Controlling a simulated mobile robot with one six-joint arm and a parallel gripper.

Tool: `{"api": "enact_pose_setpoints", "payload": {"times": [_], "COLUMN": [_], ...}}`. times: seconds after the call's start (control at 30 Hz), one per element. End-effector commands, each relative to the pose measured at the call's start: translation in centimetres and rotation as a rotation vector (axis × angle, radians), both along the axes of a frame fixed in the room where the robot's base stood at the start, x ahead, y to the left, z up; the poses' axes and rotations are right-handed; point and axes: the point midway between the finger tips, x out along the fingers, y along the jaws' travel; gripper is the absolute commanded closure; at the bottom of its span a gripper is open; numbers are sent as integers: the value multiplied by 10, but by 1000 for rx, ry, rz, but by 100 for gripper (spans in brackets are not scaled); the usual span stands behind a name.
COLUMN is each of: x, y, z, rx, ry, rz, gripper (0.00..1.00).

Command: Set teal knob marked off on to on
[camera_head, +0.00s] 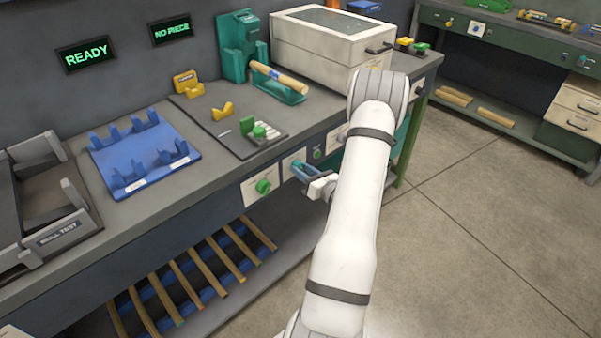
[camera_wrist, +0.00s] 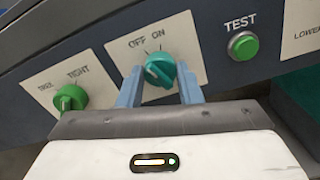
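The teal knob (camera_wrist: 160,70) sits on a white plate marked OFF and ON, seen in the wrist view. Its raised grip bar appears tilted to the upper left, toward the OFF side; the exact pointer angle is hard to tell. My gripper (camera_wrist: 160,82) has its two blue fingers apart, one on each side of the knob, with small gaps showing.
A green knob (camera_wrist: 70,97) marked TIGHT is left of the teal knob. A green TEST button (camera_wrist: 243,45) is to the right. On the bench are a blue rack (camera_head: 135,155) and a white box (camera_head: 325,40). Wood sticks (camera_head: 200,275) lie on the lower shelf.

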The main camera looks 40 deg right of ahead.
Motion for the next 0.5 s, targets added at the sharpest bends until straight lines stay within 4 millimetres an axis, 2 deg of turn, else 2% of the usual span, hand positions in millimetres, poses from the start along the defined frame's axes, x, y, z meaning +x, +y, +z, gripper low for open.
{"api": "enact_pose_setpoints", "payload": {"times": [0.03,0.27,0.3,0.33,0.37,0.5], "x": [0,0,0,0,0,-1], "y": [0,0,12,8,6,2], "z": [0,0,0,0,0,0], "rx": [0,0,1,0,2,24], "ry": [0,0,0,0,0,3], "rz": [0,0,2,1,2,4], "gripper": [73,91,86,85,91,91]}}
